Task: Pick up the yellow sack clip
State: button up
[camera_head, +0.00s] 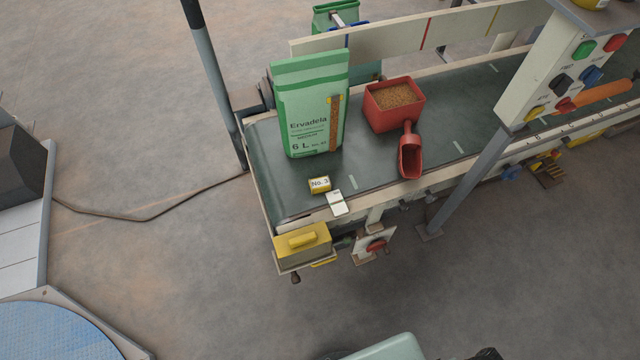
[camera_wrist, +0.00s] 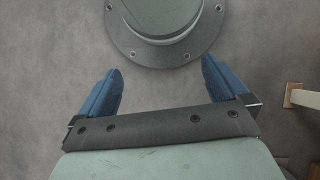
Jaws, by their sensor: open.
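A yellow bar-shaped piece (camera_head: 301,240) lies on top of a yellow box (camera_head: 290,257) at the conveyor's near left corner. It may be the yellow sack clip, but I cannot tell for sure. A smaller yellow piece with dark teeth (camera_head: 546,163) shows below the conveyor at the right, too small to identify. My gripper (camera_wrist: 162,66) is open in the wrist view, its two blue fingers wide apart with nothing between them. It faces the grey floor and a round bolted base, away from any yellow piece. The head view does not clearly show its fingers.
A control panel (camera_head: 545,80) on a post rises at the right. The floor in front is mostly clear.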

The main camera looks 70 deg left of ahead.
jog(key=w+a+r+n+t+h, duration=0.1)
jog(key=w+a+r+n, duration=0.15)
jog(key=a, duration=0.45)
jog(key=w+a+r+n+t, duration=0.1)
jog(key=w+a+n+t, duration=0.15)
jog(key=a, duration=0.45)
notch_tip(320, 180, up, 21)
jog(key=n+t+y, duration=0.2)
jog(key=n+t, duration=0.1)
jog(key=n, duration=0.7)
send_over(320, 182)
notch_tip(320, 182, down, 8)
jog(key=shift+w+d+r, duration=0.1)
jog(key=shift+w, duration=0.05)
jog(key=shift+s+f, duration=0.2)
jog(key=shift+f, duration=2.45)
